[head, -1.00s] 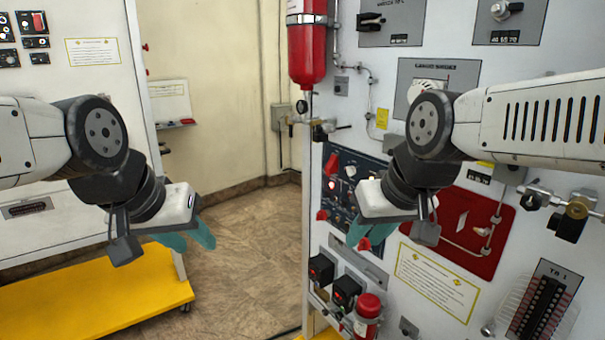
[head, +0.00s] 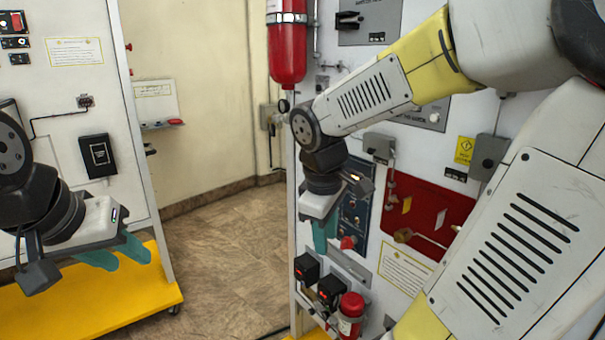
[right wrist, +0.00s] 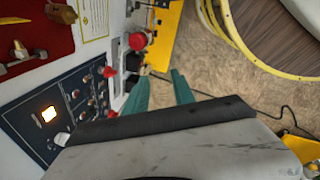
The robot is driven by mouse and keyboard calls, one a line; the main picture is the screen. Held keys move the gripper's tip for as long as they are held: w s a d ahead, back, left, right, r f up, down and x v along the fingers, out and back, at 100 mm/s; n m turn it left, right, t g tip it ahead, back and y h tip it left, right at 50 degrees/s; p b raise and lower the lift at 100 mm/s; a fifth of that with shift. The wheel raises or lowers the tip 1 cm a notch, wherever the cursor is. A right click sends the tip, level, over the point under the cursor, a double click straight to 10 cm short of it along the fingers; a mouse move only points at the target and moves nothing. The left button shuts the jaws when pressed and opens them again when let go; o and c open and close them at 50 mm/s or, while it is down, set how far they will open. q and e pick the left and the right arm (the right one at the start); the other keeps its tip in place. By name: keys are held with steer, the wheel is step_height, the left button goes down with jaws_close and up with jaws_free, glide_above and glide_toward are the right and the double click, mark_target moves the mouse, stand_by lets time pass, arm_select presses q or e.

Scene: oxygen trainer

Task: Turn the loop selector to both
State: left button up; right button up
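The dark blue control panel (head: 354,190) is on the white wall board, partly covered by my right gripper. The right wrist view shows the panel (right wrist: 45,128) with small knobs, a lit orange-white button (right wrist: 48,114) and a red knob (right wrist: 108,72). I cannot read its labels or tell which knob is the loop selector. My right gripper (head: 324,248) is open and empty in front of the panel. In the right wrist view its teal fingers (right wrist: 159,76) are apart, touching nothing visible. My left gripper (head: 130,264) is open and empty over the yellow base at left.
A red recessed panel (head: 428,205) with fittings lies right of the blue panel. Black boxes (head: 331,291) and a small red cylinder (head: 350,312) stick out below. A large red cylinder (head: 287,50) hangs above. The tiled floor (head: 225,250) between the boards is clear.

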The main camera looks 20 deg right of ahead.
steer(key=w+d+f+n+g+h, duration=0.1)
steer(key=w+d+n+h, duration=0.25)
steer(key=w+n, duration=0.25)
steer(key=w+d+f+n+h, duration=0.1)
steer(key=w+d+n+h, duration=0.2)
steer(key=w+n+h, duration=0.25)
steer(key=w+a+r+n+t+h, duration=0.2)
steer(key=w+n+h, duration=0.1)
steer(key=w+n, duration=0.25)
steer(key=w+a+r+n+t+h, duration=0.2)
steer(key=w+n+t+h, duration=0.1)
steer(key=w+n, duration=0.25)
steer(key=x, duration=0.7)
steer(key=shift+w+d, duration=0.2)
steer(key=shift+w, duration=0.1)
steer(key=shift+r, duration=0.15)
steer(key=shift+c, duration=0.4)
steer(key=shift+m, duration=0.25)
jaws_close()
